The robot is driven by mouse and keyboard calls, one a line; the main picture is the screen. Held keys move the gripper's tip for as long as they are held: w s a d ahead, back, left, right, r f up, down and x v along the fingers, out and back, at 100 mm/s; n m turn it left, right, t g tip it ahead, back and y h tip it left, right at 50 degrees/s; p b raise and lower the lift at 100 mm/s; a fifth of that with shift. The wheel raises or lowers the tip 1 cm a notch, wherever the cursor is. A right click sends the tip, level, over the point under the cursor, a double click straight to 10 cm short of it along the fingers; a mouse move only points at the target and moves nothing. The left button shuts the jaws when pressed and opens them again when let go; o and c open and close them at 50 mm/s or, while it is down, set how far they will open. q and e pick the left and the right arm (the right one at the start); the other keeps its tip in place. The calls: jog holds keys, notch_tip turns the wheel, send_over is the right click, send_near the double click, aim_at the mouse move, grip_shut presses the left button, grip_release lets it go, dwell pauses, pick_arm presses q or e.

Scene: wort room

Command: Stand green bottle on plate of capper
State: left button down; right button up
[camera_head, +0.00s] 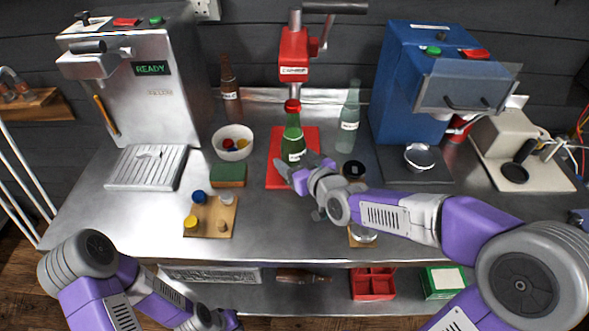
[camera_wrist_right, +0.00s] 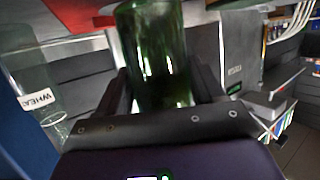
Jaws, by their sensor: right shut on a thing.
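The green bottle (camera_head: 293,138) is upright over the red plate (camera_head: 279,177) of the capper, with a red piece at its top, below the red capper head (camera_head: 294,57). I cannot tell whether its base touches the plate. My right gripper (camera_head: 295,170) reaches in from the right and is shut on the bottle's lower part, hiding its base. In the right wrist view the green bottle (camera_wrist_right: 155,50) stands between the two dark fingers, blurred. My left gripper (camera_head: 225,319) is low at the bottom edge, mostly cut off; its fingers are hidden.
A clear bottle (camera_head: 349,118) stands close right of the plate, a brown bottle (camera_head: 228,78) behind left. A white bowl (camera_head: 232,142), a green sponge block (camera_head: 229,174) and a wooden board (camera_head: 211,216) with caps lie left. A blue machine (camera_head: 412,70) stands right. The front left counter is clear.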

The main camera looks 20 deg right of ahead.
jog(key=shift+w+d, duration=0.2)
jog(key=shift+w, duration=0.3)
jog(key=shift+w+d, duration=0.15)
jog(key=shift+w, duration=0.45)
jog(key=shift+w+d, duration=0.15)
jog(key=shift+w, duration=0.4)
jog(key=shift+w+d+p, duration=0.2)
jog(key=shift+w, duration=0.45)
jog(key=shift+w+d+p, duration=0.2)
jog(key=shift+w, duration=0.45)
jog(key=shift+f+b, duration=0.1)
jog(key=shift+b, duration=0.3)
jog(key=shift+s, duration=0.1)
jog(key=shift+s+b, duration=0.1)
jog(key=shift+b, duration=0.3)
jog(key=shift+f+b, duration=0.35)
jog(key=shift+b, duration=0.8)
jog(key=o, duration=1.1)
